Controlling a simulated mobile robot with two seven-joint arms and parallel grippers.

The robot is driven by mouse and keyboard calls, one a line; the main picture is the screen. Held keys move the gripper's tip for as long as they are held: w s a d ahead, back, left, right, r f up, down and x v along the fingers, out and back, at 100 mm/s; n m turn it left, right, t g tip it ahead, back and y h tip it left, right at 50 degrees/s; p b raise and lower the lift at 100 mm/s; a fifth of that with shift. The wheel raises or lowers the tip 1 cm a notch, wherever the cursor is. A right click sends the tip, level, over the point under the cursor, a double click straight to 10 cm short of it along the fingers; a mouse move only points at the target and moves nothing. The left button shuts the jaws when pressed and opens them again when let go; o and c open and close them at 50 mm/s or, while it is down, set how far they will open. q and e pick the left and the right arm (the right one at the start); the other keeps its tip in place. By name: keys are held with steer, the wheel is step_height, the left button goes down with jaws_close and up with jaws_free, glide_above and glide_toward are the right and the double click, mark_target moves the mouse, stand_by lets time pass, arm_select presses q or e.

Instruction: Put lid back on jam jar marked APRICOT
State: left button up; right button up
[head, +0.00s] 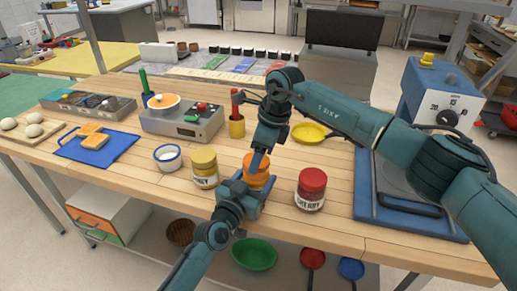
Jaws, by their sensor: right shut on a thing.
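A jar with an orange lid (257,162) stands near the table's front edge, between a yellow-lidded jar (204,170) and a red-lidded jar (311,188) labelled CHERRY. Its label is hidden behind my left gripper, so I cannot read APRICOT. My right gripper (262,160) reaches down from above and is shut at the orange lid. The lid is on or just over the jar top; I cannot tell whether it is seated. My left gripper (247,192) is low at the front of the same jar; its fingers are mostly hidden.
A blue-rimmed white cup (168,157) stands left of the jars. A yellow cup (237,125) and a yellow pan (309,132) are behind. A blue-framed appliance (413,215) fills the right side. A blue board (97,145) lies at the left.

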steer(key=shift+f, duration=0.55)
stand_by(0.5)
